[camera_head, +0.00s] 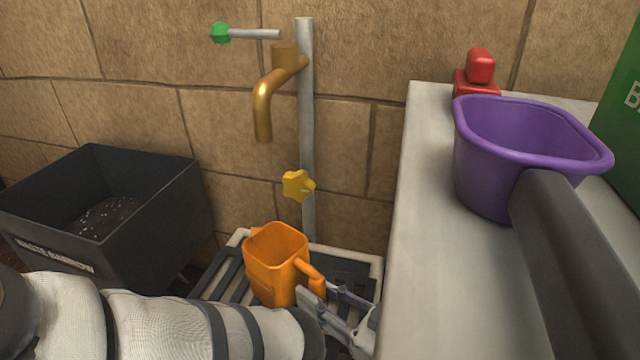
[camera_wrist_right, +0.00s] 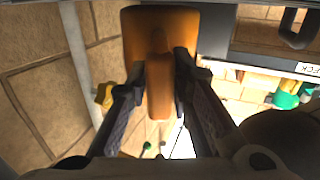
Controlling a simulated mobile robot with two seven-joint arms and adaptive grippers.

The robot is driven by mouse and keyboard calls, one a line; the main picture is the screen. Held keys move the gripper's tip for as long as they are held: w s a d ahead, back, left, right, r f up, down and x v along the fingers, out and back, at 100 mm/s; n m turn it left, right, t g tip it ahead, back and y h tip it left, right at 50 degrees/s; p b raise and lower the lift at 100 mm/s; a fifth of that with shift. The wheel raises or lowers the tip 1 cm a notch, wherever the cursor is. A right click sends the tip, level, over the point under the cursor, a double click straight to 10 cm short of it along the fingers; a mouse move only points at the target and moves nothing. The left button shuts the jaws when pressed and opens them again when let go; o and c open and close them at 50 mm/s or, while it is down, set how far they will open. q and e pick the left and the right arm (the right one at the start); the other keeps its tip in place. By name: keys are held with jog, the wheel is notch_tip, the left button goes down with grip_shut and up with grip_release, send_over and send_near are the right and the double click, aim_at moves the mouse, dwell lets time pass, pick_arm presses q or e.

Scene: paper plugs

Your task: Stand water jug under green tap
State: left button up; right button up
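The orange water jug (camera_head: 272,262) is upright at or just over the slatted drain tray (camera_head: 375,268); I cannot tell whether it touches. Its open top is below the brass spout (camera_head: 263,108) of the tap with the green knob (camera_head: 220,33). A clear vertical gap separates spout and jug. My right gripper (camera_head: 325,305) is at the jug's handle, on its lower right side. In the right wrist view the fingers (camera_wrist_right: 159,85) are closed on both sides of the handle, with the jug body (camera_wrist_right: 160,22) beyond. My left gripper is not visible.
A yellow star-shaped knob (camera_head: 297,185) sits low on the grey pipe (camera_head: 306,130). A black bin (camera_head: 150,235) stands left of the tray. The pale counter (camera_head: 425,200) at right bears a purple tub (camera_head: 485,180) and a red object (camera_head: 478,85). A stone wall stands behind.

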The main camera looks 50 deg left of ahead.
jog(key=shift+o, duration=1.3)
jog(key=shift+d+r, duration=0.25)
jog(key=shift+r, duration=0.4)
jog(key=w+d+p, duration=0.2)
jog(key=d, duration=0.9)
jog(key=shift+d+r, duration=0.2)
jog(key=shift+s, duration=0.1)
